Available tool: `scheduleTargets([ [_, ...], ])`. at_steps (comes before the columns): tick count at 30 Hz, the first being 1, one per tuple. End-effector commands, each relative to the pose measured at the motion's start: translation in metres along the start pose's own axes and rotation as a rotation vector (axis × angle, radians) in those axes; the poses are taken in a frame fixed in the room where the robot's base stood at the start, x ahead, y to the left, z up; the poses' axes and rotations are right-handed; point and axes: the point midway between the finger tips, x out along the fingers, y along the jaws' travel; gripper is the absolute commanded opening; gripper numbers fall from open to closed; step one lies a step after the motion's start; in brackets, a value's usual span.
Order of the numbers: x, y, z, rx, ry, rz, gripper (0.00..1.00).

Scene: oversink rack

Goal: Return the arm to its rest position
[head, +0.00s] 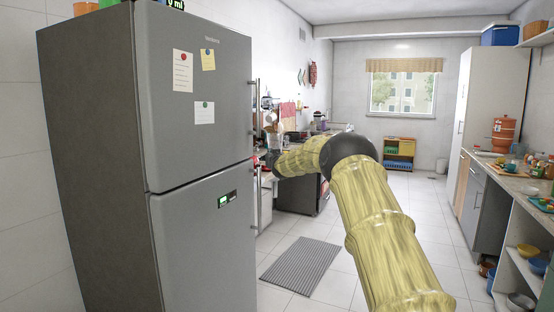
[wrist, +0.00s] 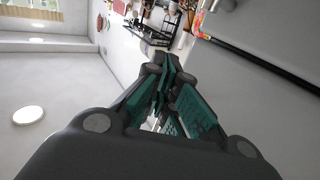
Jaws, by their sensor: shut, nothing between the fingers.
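My gripper (wrist: 165,75) shows in the wrist view, dark grey with teal pads. Its fingers meet at the tips and hold nothing. In the head view my yellow arm reaches forward and left, and its far end lies beside the right edge of the fridge. The gripper itself cannot be made out clearly there.
A large grey fridge (head: 200,120) stands close on the left, near the arm. A counter (head: 520,185) with dishes runs along the right. A grey mat (head: 301,266) lies on the tiled floor. The floor (head: 405,210) between fridge and right counter is clear towards the window.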

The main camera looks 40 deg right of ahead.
Motion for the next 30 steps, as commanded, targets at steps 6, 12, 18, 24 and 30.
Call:
scheduleTargets([
  [6,-0.012,0.018,0.002,0.0,-0.003,0.001,0.0],
  [12,-0.017,0.022,0.001,-0.001,-0.001,0.001,0.0],
  [18,-0.017,0.022,0.004,0.0,-0.005,-0.001,0.0],
  [24,-0.025,-0.012,0.053,-0.006,-0.067,-0.032,0.0],
  [30,-0.054,-0.071,0.146,-0.014,-0.187,-0.088,0.0],
])
